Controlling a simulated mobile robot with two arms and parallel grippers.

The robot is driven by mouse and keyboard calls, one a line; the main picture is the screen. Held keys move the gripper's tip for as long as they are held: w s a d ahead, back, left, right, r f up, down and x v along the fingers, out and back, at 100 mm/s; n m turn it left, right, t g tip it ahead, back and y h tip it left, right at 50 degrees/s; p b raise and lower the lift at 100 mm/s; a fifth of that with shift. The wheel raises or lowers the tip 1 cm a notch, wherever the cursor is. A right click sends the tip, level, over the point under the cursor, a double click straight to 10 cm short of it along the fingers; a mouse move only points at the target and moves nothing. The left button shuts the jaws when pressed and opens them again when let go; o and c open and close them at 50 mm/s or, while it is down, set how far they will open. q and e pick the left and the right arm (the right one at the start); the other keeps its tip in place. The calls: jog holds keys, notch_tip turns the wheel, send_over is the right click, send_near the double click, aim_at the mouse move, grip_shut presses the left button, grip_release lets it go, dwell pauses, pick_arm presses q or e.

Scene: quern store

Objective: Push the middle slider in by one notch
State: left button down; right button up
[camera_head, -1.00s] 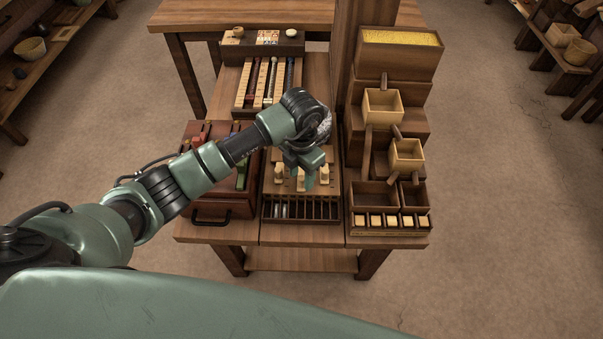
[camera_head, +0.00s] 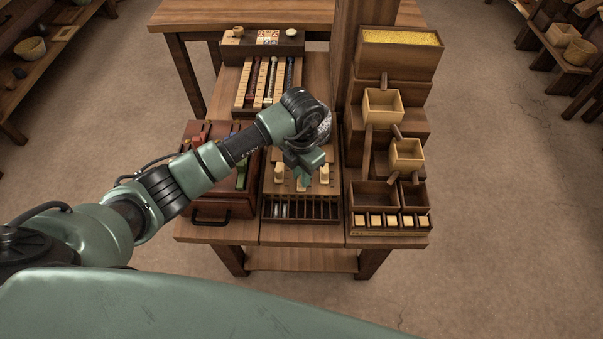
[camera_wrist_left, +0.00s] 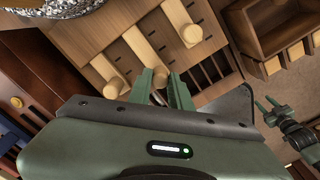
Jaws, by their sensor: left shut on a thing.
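A wooden block with three pale sliders stands in the middle of the table. My left gripper (camera_head: 302,182) reaches down onto the middle slider and is shut on it. In the left wrist view the middle slider (camera_wrist_left: 159,77) shows as a pale knob between the two green fingers, which hide part of it. The left slider (camera_head: 279,172) and the right slider (camera_head: 325,174) stand free on either side. In the left wrist view my right gripper (camera_wrist_left: 267,107) shows at the right edge, fingers apart and empty, away from the block.
A slotted dark tray (camera_head: 300,209) lies in front of the sliders. A reddish box with coloured levers and a black handle (camera_head: 210,215) is close on the left. Stepped wooden bins (camera_head: 374,196) and a tall post (camera_head: 350,80) stand close on the right.

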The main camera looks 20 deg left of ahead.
dwell(0.8)
pick_arm(q)
jog(key=shift+w+a+b, duration=0.2)
jog(key=shift+w+b, duration=0.3)
jog(key=shift+w, duration=0.1)
jog(key=shift+w+a+b, duration=0.15)
jog(key=shift+w+b, duration=0.3)
jog(key=shift+w, duration=0.35)
jog(key=shift+s, duration=0.1)
jog(key=c, duration=1.3)
grip_release()
notch_tip(320, 180, up, 8)
jog(key=shift+s+f, duration=0.1)
